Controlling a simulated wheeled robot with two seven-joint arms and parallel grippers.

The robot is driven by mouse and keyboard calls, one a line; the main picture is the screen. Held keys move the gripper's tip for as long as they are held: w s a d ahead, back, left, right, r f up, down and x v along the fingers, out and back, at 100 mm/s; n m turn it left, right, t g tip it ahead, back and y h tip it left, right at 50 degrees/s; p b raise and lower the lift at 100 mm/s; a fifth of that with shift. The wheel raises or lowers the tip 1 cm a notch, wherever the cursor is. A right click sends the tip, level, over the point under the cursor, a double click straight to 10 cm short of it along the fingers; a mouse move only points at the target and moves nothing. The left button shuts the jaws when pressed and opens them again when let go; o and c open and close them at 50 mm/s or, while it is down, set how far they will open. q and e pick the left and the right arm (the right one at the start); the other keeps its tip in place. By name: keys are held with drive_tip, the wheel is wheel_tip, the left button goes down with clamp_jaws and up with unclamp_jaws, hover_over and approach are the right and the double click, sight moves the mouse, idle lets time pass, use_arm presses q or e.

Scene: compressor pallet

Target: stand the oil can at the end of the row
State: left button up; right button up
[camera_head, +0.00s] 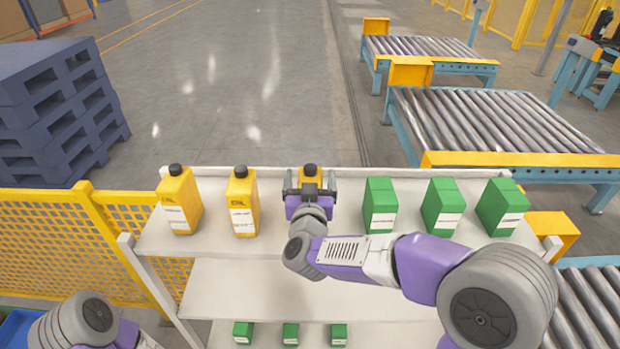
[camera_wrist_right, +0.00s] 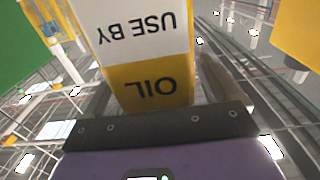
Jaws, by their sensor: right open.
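A yellow oil can with a dark cap (camera_head: 310,171) is on the top shelf board, mostly hidden behind my right gripper (camera_head: 310,185). The gripper's jaws are open, one finger on each side of the can. In the right wrist view the can (camera_wrist_right: 150,85) fills the space ahead of the palm, its label upside down, reading "USE BY" and "OIL". Two more yellow cans stand upright to its left, the near one (camera_head: 241,202) and the leftmost one (camera_head: 179,201), forming a row. My left gripper is out of view.
Several green boxes (camera_head: 380,206) stand on the right of the white shelf (camera_head: 240,285). Small green boxes (camera_head: 291,334) sit lower down. A yellow mesh fence (camera_head: 50,250) and blue pallets (camera_head: 55,110) are at left, roller conveyors (camera_head: 490,120) at right.

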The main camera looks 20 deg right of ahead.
drive_tip(key=b+v, duration=0.1)
drive_tip(key=v, duration=1)
drive_tip(key=shift+s, duration=0.25)
drive_tip(key=shift+a, duration=0.1)
